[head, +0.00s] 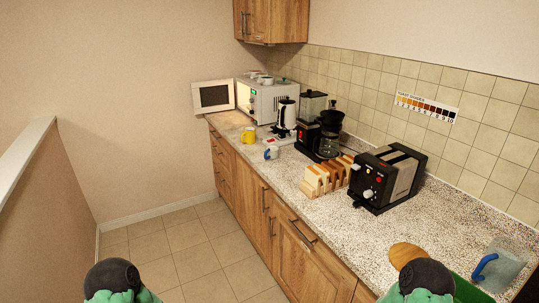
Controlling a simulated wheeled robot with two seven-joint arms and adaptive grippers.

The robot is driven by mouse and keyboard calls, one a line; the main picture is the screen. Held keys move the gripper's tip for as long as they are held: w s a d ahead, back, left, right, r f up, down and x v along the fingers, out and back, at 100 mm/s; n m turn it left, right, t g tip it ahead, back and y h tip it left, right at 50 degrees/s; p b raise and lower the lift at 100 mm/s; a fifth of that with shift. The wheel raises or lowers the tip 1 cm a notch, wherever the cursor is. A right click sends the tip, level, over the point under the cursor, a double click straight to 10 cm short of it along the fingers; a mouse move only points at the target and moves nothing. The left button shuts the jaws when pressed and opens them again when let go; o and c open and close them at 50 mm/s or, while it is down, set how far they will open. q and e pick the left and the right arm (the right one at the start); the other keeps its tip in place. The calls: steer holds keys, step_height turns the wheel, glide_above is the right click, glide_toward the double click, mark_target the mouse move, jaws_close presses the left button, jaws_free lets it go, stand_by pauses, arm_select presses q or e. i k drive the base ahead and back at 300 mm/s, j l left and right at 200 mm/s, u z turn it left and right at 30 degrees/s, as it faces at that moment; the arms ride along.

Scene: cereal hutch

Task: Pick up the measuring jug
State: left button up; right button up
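The measuring jug (506,264) is a clear jug with a blue handle on its left side. It stands on the speckled counter (345,232) at the lower right of the head view. Its lower part is hard to make out near the bottom of the picture. Black and green parts of my two arms show at the bottom edge, one at the left and one at the right. Neither gripper shows, so I cannot see their fingers. Nothing is seen touching the jug.
A green flat item (470,291) and a wooden round item (406,254) lie left of the jug. A black and silver toaster (400,180), toast rack (322,180) and coffee maker (328,140) stand farther back. The microwave door (213,96) is open. Floor left of the cabinets is clear.

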mark_target(270, 152)
steer(key=z, duration=0.65)
steer(key=i+j+z, duration=0.2)
steer(key=j+z, duration=0.2)
steer(key=i+j+z, duration=0.1)
steer(key=j+z, duration=0.3)
steer(key=i+j+z, duration=0.1)
steer(key=j+z, duration=0.65)
steer(key=j, duration=0.2)
